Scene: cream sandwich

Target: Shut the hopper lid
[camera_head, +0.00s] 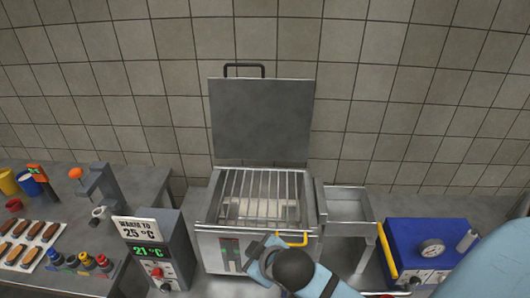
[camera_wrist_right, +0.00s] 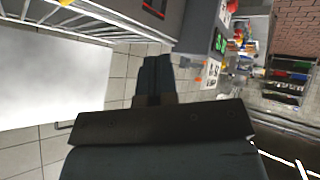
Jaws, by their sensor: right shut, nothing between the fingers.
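The hopper (camera_head: 212,240) is a steel box with a bar grid (camera_head: 258,185) over its opening. Its grey lid (camera_head: 262,118) stands open, upright behind the opening, with a black bar handle (camera_head: 244,66) on its top edge. The lid also shows as a pale panel at the left of the right wrist view (camera_wrist_right: 45,80). My right gripper (camera_head: 256,247) is in front of the hopper, low and apart from the lid. Its fingers show closed together and empty in the right wrist view (camera_wrist_right: 155,72). My left gripper is not in view.
A yellow handle (camera_head: 293,243) sits on the hopper's front, close to my right gripper. A steel side tray (camera_head: 348,190) and a blue gauge box (camera_head: 415,240) stand right. A temperature display box (camera_head: 150,250) and a cluttered table (camera_head: 145,185) stand left. A tiled wall (camera_head: 400,90) is behind.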

